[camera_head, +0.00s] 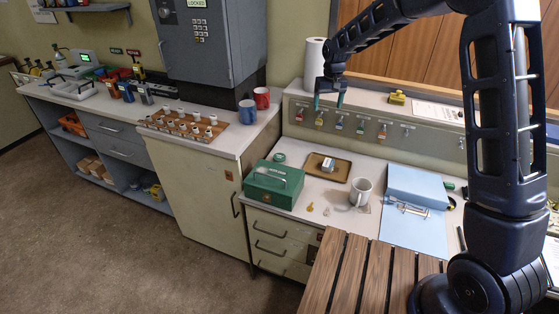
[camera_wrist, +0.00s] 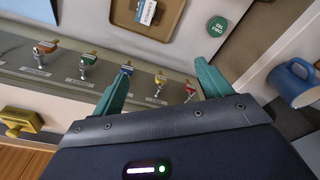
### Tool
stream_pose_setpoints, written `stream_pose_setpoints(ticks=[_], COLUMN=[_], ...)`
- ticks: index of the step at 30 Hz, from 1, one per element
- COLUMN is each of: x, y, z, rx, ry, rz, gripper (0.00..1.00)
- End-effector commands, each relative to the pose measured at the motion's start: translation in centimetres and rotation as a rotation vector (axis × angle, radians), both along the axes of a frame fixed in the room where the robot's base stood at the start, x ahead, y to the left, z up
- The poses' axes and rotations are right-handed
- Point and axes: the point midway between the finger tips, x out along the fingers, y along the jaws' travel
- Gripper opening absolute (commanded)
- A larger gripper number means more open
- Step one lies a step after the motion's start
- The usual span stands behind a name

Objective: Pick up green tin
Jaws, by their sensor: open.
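A small round green tin (camera_head: 279,157) lies on the desk behind a larger green cash box (camera_head: 273,186) with a handle. In the wrist view the round green tin (camera_wrist: 217,26) is at the upper right, its top facing the camera with small white lettering I cannot read. My gripper (camera_head: 329,100) hangs high by the row of key hooks, above and to the right of the tin, and apart from it. In the wrist view my gripper (camera_wrist: 162,72) has its two green fingers spread wide with nothing held between them.
A brown tray (camera_head: 313,172) holding a small blue-and-white box lies right of the tin. The key panel (camera_head: 345,113) rises behind. Blue (camera_head: 247,111) and red mugs (camera_head: 262,97) stand left.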

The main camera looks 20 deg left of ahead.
Motion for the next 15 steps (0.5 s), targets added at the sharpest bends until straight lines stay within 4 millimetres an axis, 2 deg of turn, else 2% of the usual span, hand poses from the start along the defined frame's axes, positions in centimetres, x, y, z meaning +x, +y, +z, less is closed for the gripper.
stream_pose_setpoints(ticks=[1,9,15], x=[-0.2,-2.2,-4.3], y=[1.9,10.8,15.8], z=[-1.6,-9.5,-14.8], rx=[-0.007,-0.036,-0.054], ry=[0.009,0.043,0.060], rz=[0.019,0.102,0.151], gripper=[0.77,0.77,0.77])
